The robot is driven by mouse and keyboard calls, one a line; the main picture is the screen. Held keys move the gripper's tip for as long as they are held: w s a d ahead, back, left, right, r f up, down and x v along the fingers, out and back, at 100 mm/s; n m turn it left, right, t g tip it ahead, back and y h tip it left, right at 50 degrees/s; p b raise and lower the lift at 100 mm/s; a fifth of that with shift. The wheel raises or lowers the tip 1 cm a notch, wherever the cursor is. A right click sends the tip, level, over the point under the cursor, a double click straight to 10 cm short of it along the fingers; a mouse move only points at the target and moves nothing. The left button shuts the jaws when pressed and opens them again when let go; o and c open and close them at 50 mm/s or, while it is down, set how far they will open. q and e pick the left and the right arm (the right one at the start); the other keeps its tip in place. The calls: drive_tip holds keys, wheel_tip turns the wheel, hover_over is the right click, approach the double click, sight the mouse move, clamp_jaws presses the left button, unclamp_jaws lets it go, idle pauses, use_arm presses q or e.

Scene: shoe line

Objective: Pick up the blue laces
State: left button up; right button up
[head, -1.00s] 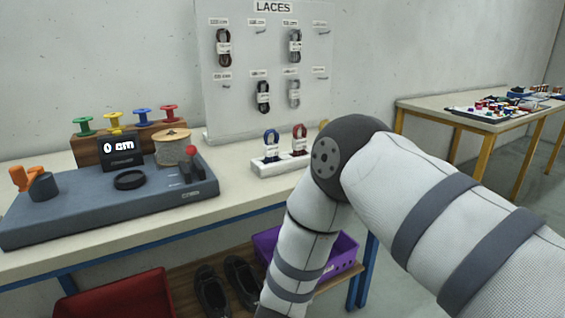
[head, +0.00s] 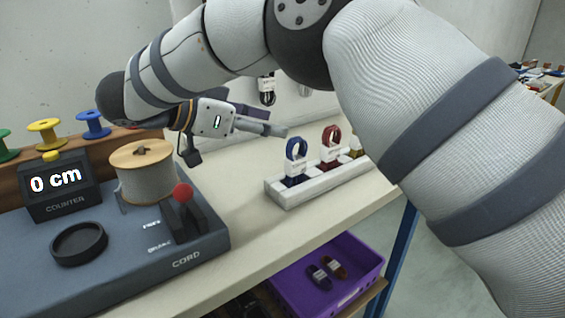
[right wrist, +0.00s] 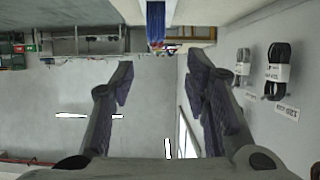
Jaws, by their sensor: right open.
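The blue laces (head: 296,157), a looped bundle with a white paper band, stand upright in a white holder (head: 287,199) on the bench. My right gripper (head: 278,130) is open and empty, just left of the blue laces and slightly above their middle, with its fingers pointing right towards them. In the right wrist view the open fingers (right wrist: 160,75) are apart, and the blue laces (right wrist: 155,22) show at the top between them, beyond the tips. My left gripper is not in view.
Red laces (head: 331,145) stand beside the blue ones, with yellow laces (head: 355,146) further right. Left are a cord spool (head: 146,178), a red-knobbed lever (head: 183,195) and a counter (head: 59,188). Packed laces (right wrist: 277,70) hang on the board. A purple crate (head: 288,291) sits below.

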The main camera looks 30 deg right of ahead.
sight(286, 158)
drive_tip(key=f, duration=0.6)
drive_tip(key=shift+s+f, duration=0.25)
drive_tip(key=shift+s, duration=0.05)
drive_tip(key=x, duration=0.7)
drive_tip(key=shift+w+d+r, duration=0.1)
drive_tip(key=shift+d+r, duration=0.05)
drive_tip(key=shift+d, duration=0.15)
clamp_jaws()
